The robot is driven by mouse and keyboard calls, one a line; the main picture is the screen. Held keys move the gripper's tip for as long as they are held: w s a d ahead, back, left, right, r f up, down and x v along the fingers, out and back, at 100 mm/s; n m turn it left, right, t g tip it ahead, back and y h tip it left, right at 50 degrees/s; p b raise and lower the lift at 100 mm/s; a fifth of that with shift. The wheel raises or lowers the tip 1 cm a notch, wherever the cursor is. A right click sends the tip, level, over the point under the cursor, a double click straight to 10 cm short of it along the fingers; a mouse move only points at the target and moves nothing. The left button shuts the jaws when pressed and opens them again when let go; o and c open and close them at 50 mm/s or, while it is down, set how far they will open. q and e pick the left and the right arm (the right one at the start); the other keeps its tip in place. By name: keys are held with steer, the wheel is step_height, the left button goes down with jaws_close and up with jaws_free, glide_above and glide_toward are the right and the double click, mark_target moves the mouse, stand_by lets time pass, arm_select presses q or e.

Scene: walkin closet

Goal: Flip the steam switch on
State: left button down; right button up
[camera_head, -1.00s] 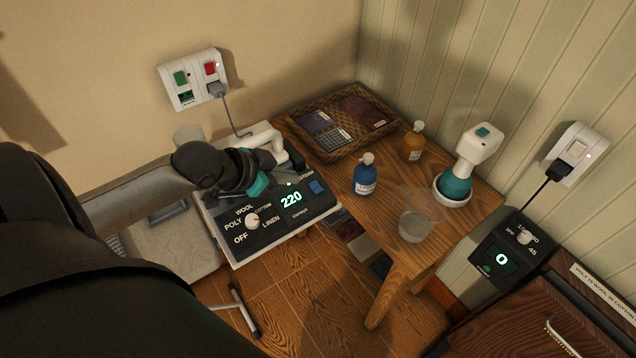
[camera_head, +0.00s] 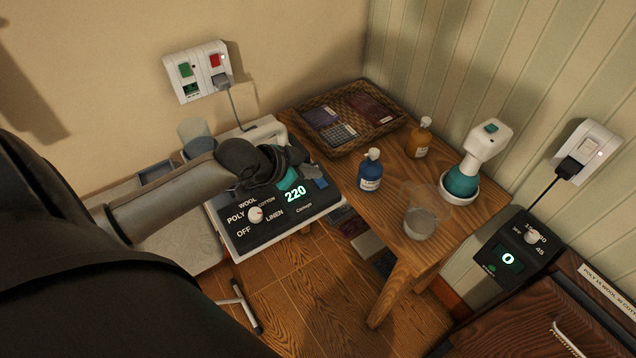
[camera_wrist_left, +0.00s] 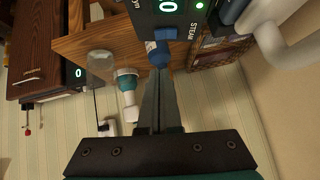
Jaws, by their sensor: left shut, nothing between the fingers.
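The blue steam switch (camera_head: 320,183) sits at the right end of a black control panel (camera_head: 262,231) on a white-edged unit. The panel reads 220 and has a dial beside fabric names. My left gripper (camera_head: 310,171) is shut and empty, low over the panel's back right, close to the switch. In the left wrist view its fingers (camera_wrist_left: 158,80) point toward the panel's STEAM label (camera_wrist_left: 191,32) and a blue shape at their tips. I cannot tell whether they touch the switch. The gripper hides the green light and STEAM label from the head view. My right gripper is out of sight.
A wall socket (camera_head: 197,73) with a plugged cord is behind.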

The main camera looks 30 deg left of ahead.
mark_target(326, 185)
arm_select(q)
steer(key=f, duration=0.1)
steer(key=w+f, duration=0.1)
steer(key=f, duration=0.1)
steer(key=w+f+b, duration=0.1)
steer(key=shift+w+d+f, duration=0.2)
steer(key=shift+w+f, duration=0.05)
steer(key=shift+f, duration=0.05)
steer(key=shift+a+f, duration=0.15)
steer(key=shift+f, duration=0.7)
steer(key=shift+f, duration=0.25)
steer(key=shift+r+p, duration=0.8)
steer(key=shift+p, duration=0.1)
steer(key=shift+r, duration=0.1)
